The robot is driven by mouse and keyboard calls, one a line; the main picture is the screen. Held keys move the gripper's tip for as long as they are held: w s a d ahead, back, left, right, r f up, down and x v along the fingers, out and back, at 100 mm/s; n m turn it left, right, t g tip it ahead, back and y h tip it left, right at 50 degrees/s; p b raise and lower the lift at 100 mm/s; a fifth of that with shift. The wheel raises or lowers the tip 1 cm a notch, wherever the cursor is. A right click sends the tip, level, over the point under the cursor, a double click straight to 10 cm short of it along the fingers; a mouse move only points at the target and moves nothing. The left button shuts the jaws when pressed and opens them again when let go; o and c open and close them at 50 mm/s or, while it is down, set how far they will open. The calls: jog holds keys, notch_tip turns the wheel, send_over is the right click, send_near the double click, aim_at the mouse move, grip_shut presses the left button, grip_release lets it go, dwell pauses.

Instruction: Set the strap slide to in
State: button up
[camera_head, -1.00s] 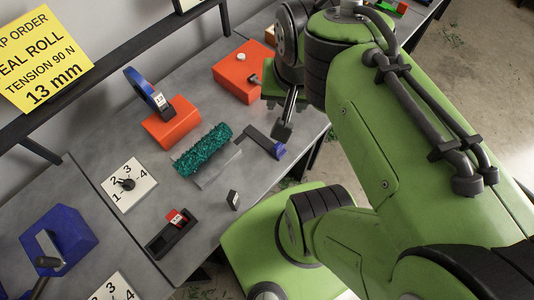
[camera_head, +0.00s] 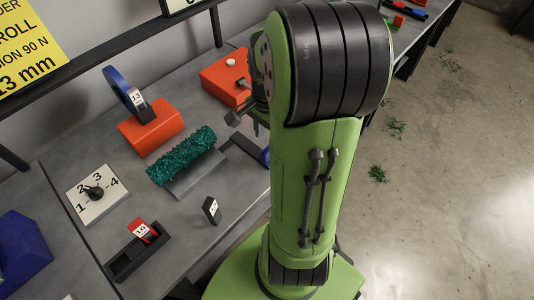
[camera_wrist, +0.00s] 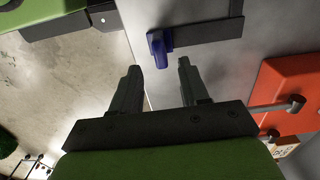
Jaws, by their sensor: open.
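No label names the strap slide. A black bar (camera_wrist: 208,33) with a blue knob (camera_wrist: 160,46) lies on the grey bench in the wrist view. In the head view, the bar (camera_head: 242,147) is partly hidden by my arm, with only a sliver of the knob (camera_head: 265,156) showing. My gripper (camera_wrist: 159,66) is open and empty. In the wrist picture its fingertips lie just below the knob, one on each side of it; the height gap is unclear. A black tray (camera_head: 122,266) holds a red numbered block (camera_head: 141,229) at its far end.
An orange-red box (camera_wrist: 288,75) with a grey lever (camera_wrist: 278,107) stands right of my gripper. The bench also bears a green roll (camera_head: 182,157), an orange block (camera_head: 150,128) with a blue ring, a numbered dial (camera_head: 96,195) and a small dark block (camera_head: 212,210).

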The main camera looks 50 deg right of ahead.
notch_tip(320, 180, down, 7)
jog(key=shift+r+b, duration=0.1)
jog(key=shift+b, duration=1)
jog(key=shift+r, duration=0.1)
grip_shut()
